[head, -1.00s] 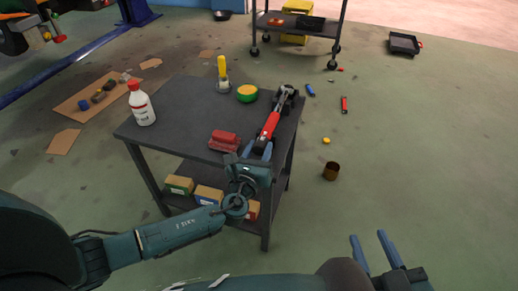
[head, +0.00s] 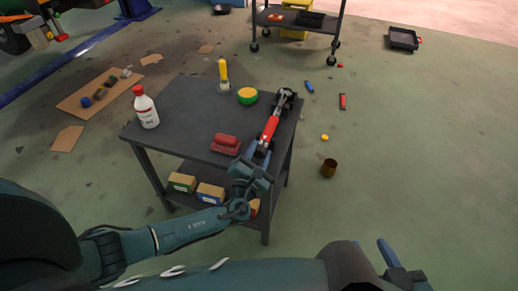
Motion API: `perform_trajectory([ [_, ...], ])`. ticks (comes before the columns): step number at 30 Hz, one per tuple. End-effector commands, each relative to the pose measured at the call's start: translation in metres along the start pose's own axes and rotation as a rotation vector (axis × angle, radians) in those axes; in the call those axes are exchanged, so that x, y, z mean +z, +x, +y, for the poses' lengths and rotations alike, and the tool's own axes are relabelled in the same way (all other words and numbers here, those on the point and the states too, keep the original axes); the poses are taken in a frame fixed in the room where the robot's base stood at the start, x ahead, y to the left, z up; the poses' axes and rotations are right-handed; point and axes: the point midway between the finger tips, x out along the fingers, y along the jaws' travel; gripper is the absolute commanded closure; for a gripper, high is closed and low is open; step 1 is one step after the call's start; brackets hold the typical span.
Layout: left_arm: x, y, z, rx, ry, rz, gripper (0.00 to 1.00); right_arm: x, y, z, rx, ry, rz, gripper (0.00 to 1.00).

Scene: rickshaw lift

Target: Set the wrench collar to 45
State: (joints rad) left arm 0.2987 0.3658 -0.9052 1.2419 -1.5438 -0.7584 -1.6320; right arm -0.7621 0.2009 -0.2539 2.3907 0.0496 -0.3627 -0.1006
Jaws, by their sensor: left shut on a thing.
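A red-handled wrench (head: 269,131) lies along the right side of the dark table top, its metal head (head: 287,97) toward the far right corner. Dark parts show at the handle's near end, where the collar markings are too small to read. My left gripper (head: 259,153) is at that near end by the table's front edge. Its blue fingers are shut on the wrench handle end, and partly hide it. My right gripper (head: 388,254) is low at the bottom right, away from the table. One blue finger shows, apart from my dark arm link, which hides the other.
A brown cup (head: 328,168) stands on the floor at right.

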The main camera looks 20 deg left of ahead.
Motion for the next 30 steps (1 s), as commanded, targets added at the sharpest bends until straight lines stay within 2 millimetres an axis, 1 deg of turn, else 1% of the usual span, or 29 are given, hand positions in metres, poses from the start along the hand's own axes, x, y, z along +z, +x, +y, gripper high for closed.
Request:
perform_trajectory([
  [1,0.001,0.000,0.001,-0.001,0.035,0.001,0.88,-0.004,-0.003,0.001,0.003,0.007,0.001,0.64],
  [6,0.000,0.000,0.001,-0.001,0.133,-0.001,0.88,-0.009,-0.006,0.002,0.008,0.023,0.008,0.64],
  [12,0.000,0.000,0.000,-0.001,0.204,-0.004,0.88,-0.014,-0.007,0.003,0.011,0.032,0.020,0.64],
  [29,-0.001,0.000,-0.001,-0.001,0.234,-0.005,0.88,-0.011,-0.011,0.004,0.017,0.041,0.010,0.64],
  [30,-0.001,0.000,-0.001,-0.001,0.234,-0.005,0.65,-0.011,-0.011,0.004,0.017,0.041,0.010,0.64],
])
